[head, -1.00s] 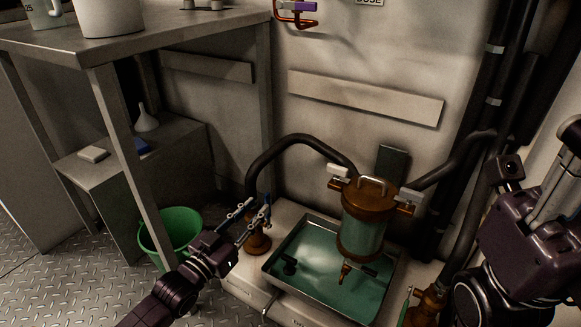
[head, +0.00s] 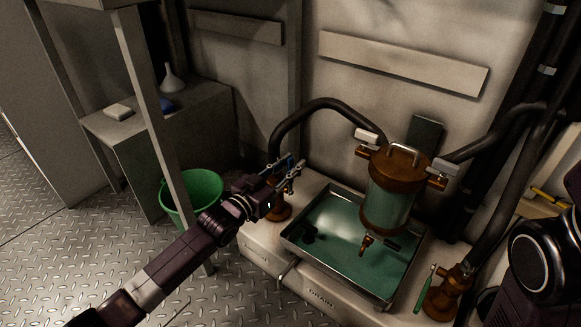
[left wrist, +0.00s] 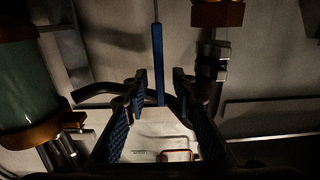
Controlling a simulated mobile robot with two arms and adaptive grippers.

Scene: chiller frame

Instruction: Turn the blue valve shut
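The blue valve handle (left wrist: 157,60) is a long straight bar in the left wrist view, running between the fingers of my left gripper (left wrist: 160,85). The fingers stand apart on both sides of the bar, with a gap visible on each side. In the head view my left gripper (head: 284,172) is at the brown valve body (head: 279,211) left of the metal tray. There the gripper hides most of the blue handle. The right gripper is not in view; only part of my right arm shows at the right edge.
A brown-capped glass vessel (head: 389,203) stands over the metal tray (head: 336,277). A black hose (head: 318,105) arches behind my left gripper. A second valve with a green handle (head: 424,290) is right of the tray. A green bucket (head: 200,187) stands left, behind a table leg (head: 150,100).

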